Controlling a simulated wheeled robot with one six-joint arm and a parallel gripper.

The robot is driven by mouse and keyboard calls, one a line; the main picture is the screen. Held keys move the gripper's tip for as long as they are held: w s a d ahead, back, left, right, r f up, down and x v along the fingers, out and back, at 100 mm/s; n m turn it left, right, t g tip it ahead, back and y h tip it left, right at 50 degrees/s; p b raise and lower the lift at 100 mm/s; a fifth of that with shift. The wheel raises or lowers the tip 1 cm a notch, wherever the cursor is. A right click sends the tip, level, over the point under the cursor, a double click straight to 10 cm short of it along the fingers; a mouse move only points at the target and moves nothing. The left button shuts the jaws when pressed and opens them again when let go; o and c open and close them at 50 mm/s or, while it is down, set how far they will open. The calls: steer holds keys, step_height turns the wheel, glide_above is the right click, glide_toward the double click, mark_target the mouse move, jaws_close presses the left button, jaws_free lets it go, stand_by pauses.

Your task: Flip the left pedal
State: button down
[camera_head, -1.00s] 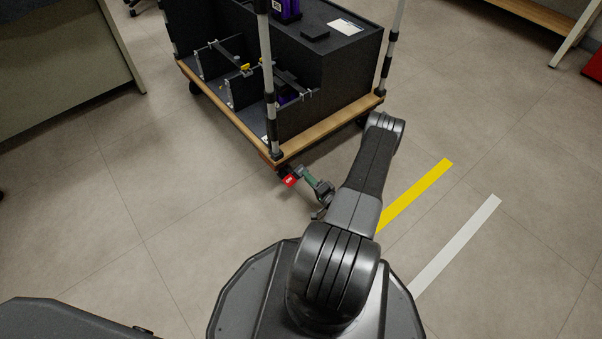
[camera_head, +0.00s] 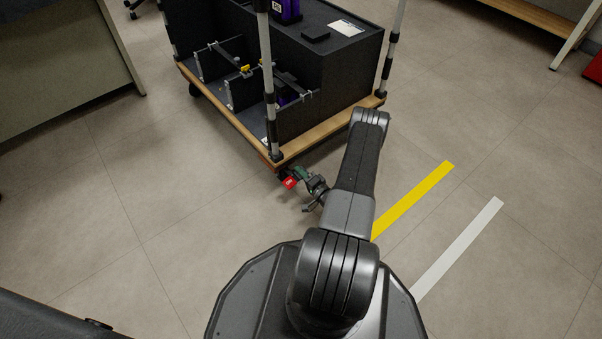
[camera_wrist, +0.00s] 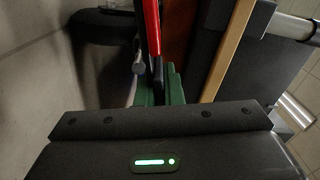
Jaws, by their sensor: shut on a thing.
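The left pedal is red (camera_head: 291,183) and sits under the near corner of the wheeled cart (camera_head: 330,139). In the wrist view the red pedal (camera_wrist: 152,28) runs down from the top edge toward my fingers. My gripper (camera_head: 299,173), with green fingers, is low by that corner. In the wrist view my gripper (camera_wrist: 158,84) is shut on the pedal, with the fingers close together. The exact contact is partly hidden between the fingers and dark in shadow.
The cart's wooden edge (camera_wrist: 228,52) runs close beside my fingers in the wrist view. A dark caster wheel (camera_wrist: 98,28) is on the other side. Yellow (camera_head: 415,198) and white (camera_head: 458,246) floor strips lie at right. The floor at left is clear.

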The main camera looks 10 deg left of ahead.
steer(key=m, duration=0.1)
steer(key=f+m, duration=0.1)
steer(key=m, duration=0.3)
steer(key=shift+w+d+f, duration=0.2)
steer(key=shift+w, duration=0.05)
steer(key=c, duration=1.6)
jaws_free()
steer(key=shift+o, duration=0.2)
steer(key=p+v, duration=0.3)
steer(key=v, duration=1.1)
steer(key=shift+p, duration=0.4)
steer(key=shift+a, duration=0.15)
